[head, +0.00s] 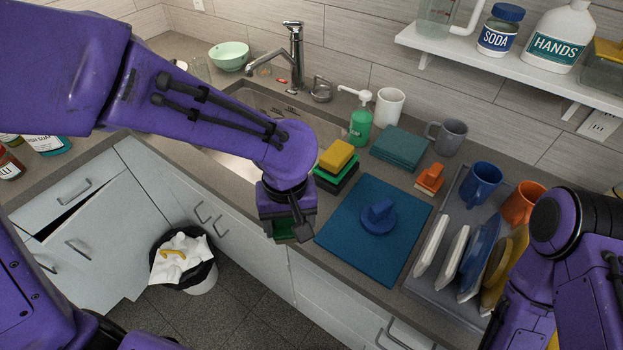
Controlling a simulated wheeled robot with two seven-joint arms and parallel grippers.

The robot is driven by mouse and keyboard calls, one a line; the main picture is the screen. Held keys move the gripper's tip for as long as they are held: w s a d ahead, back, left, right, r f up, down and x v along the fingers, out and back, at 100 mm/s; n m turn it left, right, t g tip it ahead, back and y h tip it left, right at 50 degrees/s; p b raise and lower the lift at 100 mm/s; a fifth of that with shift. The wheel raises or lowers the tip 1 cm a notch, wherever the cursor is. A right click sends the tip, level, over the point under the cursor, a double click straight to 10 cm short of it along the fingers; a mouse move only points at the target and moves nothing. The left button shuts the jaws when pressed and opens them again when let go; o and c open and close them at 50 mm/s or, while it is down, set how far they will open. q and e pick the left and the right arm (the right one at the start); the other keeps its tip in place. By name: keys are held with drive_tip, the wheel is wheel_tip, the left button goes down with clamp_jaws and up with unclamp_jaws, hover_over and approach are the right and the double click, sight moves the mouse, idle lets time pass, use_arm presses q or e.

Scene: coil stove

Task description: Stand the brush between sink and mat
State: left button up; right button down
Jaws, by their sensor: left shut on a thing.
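My left gripper (289,222) hangs at the counter's front edge, left of the blue mat (340,245), fingers pointing down. It is shut on a dark green thing (287,232), mostly hidden by the fingers; I cannot tell what it is. A round blue piece with an upright grip (379,214), possibly a brush, sits on the mat. A small orange piece with a grip (430,178), also brush-like, stands behind the mat's right corner. The sink (232,168) is behind my left arm, partly hidden. My right arm shows at the right; its gripper is not in view.
Stacked sponges (337,155) stand between sink and mat. A green soap pump (360,125), white cup (389,106), folded teal cloth (398,148) and grey mug (450,136) stand behind. A dish rack (425,278) with plates and mugs is right. A bin (184,262) stands below.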

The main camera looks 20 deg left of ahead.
use_arm(q)
drive_tip(key=w+b, duration=0.1)
drive_tip(key=w+f+b, duration=0.1)
drive_tip(key=b, duration=0.1)
drive_tip(key=shift+a+f, duration=0.1)
drive_tip(key=shift+a, duration=0.05)
drive_tip(key=w+f, duration=0.2)
drive_tip(key=w, duration=0.1)
drive_tip(key=w+f+p, duration=0.1)
drive_tip(key=w+f, duration=0.1)
drive_tip(key=w, duration=0.1)
drive_tip(key=w+a+f+p, duration=0.1)
drive_tip(key=w+f, duration=0.1)
drive_tip(key=w, duration=0.1)
drive_tip(key=shift+w+f, duration=0.25)
drive_tip(key=shift+w, duration=0.15)
drive_tip(key=shift+w+f+p, duration=0.3)
drive_tip(key=shift+f+p, duration=0.05)
drive_tip(key=shift+f, duration=0.15)
drive_tip(key=f+p, duration=0.1)
drive_tip(key=f, duration=0.2)
drive_tip(key=shift+w+f+p, duration=0.25)
drive_tip(key=shift+w+p, duration=0.1)
drive_tip(key=shift+p, duration=0.05)
drive_tip(key=shift+f, duration=0.15)
drive_tip(key=shift+s, duration=0.1)
